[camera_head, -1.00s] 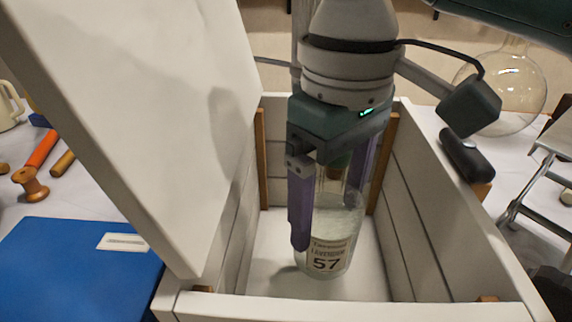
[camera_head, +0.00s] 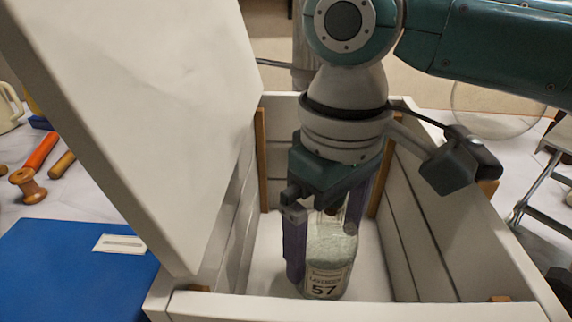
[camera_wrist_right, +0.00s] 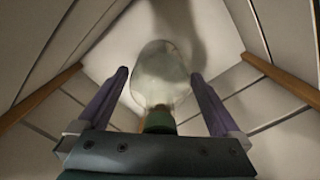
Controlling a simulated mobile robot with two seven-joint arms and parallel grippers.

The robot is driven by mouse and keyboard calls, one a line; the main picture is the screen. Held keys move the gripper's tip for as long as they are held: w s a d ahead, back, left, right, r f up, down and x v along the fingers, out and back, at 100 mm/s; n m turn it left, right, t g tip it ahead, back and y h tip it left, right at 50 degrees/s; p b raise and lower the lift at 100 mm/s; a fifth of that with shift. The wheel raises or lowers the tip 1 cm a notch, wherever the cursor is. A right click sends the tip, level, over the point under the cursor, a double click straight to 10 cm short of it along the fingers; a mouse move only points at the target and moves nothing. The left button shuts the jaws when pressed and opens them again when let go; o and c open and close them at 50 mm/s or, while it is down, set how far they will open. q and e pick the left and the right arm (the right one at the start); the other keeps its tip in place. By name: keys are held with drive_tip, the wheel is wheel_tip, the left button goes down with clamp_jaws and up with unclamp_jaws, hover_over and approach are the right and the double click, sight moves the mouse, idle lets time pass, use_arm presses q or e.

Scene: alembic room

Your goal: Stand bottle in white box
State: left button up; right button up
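The clear glass bottle (camera_head: 330,250), labelled "57", stands upright inside the white box (camera_head: 240,305). Its base appears to rest on the box floor, though the very bottom is close to the front wall's edge. The right wrist view shows the bottle (camera_wrist_right: 160,75) from above, its green cap near the palm. My right gripper (camera_head: 325,265) points down into the box, with one purple finger on each side of the bottle. In the right wrist view, the fingers (camera_wrist_right: 160,80) look slightly apart from the glass, so it appears open around the bottle. My left gripper is out of view.
The box's white lid (camera_head: 150,120) stands raised on the left. The box walls surround my right gripper closely. A blue book (camera_head: 70,270), a wooden spool (camera_head: 28,186) and an orange rod lie to the left. A round flask (camera_head: 495,105) and a metal frame are at right.

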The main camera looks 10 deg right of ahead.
wheel_tip(320, 180, up, 11)
drive_tip(key=p, duration=0.3)
drive_tip(key=shift+r, duration=0.65)
